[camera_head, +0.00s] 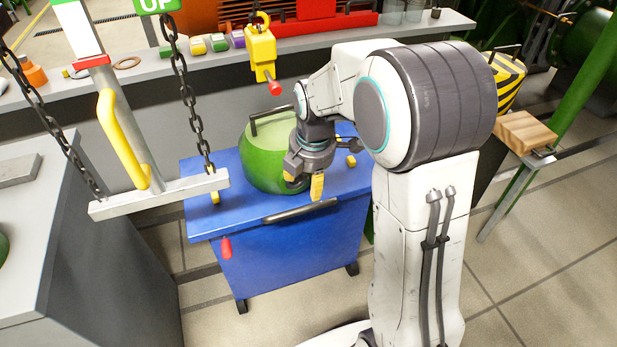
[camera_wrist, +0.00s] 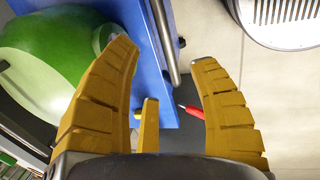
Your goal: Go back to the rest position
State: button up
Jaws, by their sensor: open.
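My gripper (camera_head: 317,184) is open and empty in the head view, above the front edge of a blue cabinet (camera_head: 300,247). In the wrist view my gripper (camera_wrist: 168,85) shows its yellow fingers spread apart with nothing between them but the cabinet edge and floor far below. A green round case (camera_head: 262,162) with a pale top and a dark handle sits on the cabinet, just left of my gripper and partly hidden by it. The green case also shows at the left in the wrist view (camera_wrist: 50,65).
A grey beam hoist (camera_head: 160,195) with a yellow handle hangs on chains at the left. A yellow pendant (camera_head: 261,52) hangs behind the case. A shelf (camera_head: 130,85) with small blocks runs along the back. A wooden block (camera_head: 525,132) lies at the right. Tiled floor is free at right.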

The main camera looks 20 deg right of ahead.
jog(key=shift+r, duration=0.15)
jog(key=s+a+r+m+t+p, duration=0.1)
jog(key=s+r+m+p, duration=1.7)
jog(key=r, duration=0.7)
jog(key=s+p, duration=0.1)
jog(key=s, duration=0.2)
jog(key=shift+s+r, duration=0.3)
jog(key=shift+r, duration=0.1)
jog(key=m+g+b, duration=0.1)
jog(key=m+b, duration=1.7)
jog(key=b, duration=1)
send_over(307, 210)
jog(key=s, duration=0.1)
notch_tip(307, 210, down, 31)
notch_tip(307, 210, down, 2)
jog(key=shift+f+b, duration=0.2)
jog(key=shift+b, duration=1.05)
jog(key=shift+w+f+b, duration=0.25)
jog(key=shift+f+b, duration=0.3)
jog(key=shift+f, duration=0.65)
jog(key=shift+w+f+b, duration=0.25)
jog(key=shift+f+b, duration=0.25)
jog(key=shift+f, duration=0.65)
